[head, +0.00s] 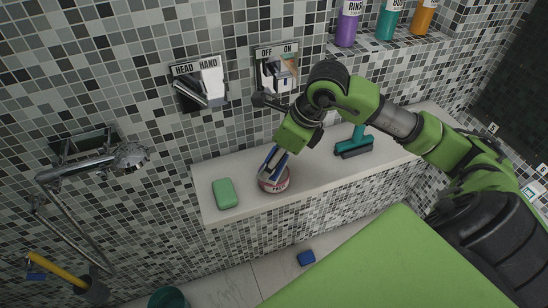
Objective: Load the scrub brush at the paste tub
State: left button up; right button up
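The paste tub (274,181), a round pot with a red-and-white label, stands on the white ledge. My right gripper (276,159) points down over the tub from the upper right. Blue and pale narrow parts at its tip reach the tub's opening; I cannot tell whether these are fingers or a held scrub brush. The tub's inside is largely hidden. A teal tool with a dark, wide head (354,145) lies on the ledge to the right, apart from the gripper; it may be a brush or squeegee. My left gripper is out of view.
A green soap bar (225,193) lies left of the tub. Levers marked HEAD/HAND (201,84) and OFF/ON (277,72) are on the tiled wall. Bottles (390,18) stand on an upper shelf. A shower head (130,157) juts out at left. A blue block (306,257) lies below.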

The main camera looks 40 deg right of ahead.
dwell(0.4)
jog(key=shift+r+p, duration=2.1)
jog(key=shift+r, duration=1.4)
jog(key=shift+a+f, duration=0.1)
